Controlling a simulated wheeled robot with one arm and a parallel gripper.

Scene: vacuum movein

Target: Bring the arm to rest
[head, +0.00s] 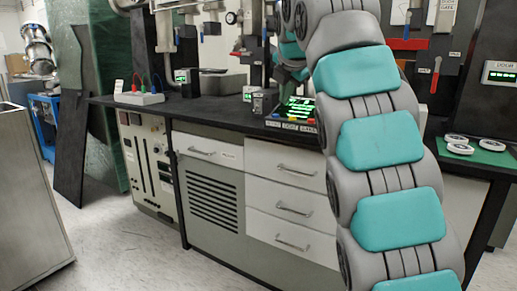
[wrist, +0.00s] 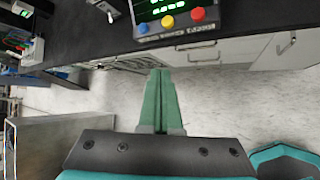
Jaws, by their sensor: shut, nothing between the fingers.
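My arm, grey with teal pads, rises through the right half of the head view, bent over in front of the bench. My gripper (wrist: 161,74) shows in the wrist view with its two green fingers together and nothing between them. It is apart from the black worktop (wrist: 80,30), with pale floor behind the fingers. In the head view I cannot make out the gripper; the arm covers part of the bench there.
A display box (head: 298,108) with green digits and coloured buttons sits at the worktop edge, near the arm. White drawers (head: 285,205) are below. A grey cabinet (head: 30,200) stands at left. White round parts (head: 460,147) lie on a green mat at right. Floor (head: 130,250) is clear between.

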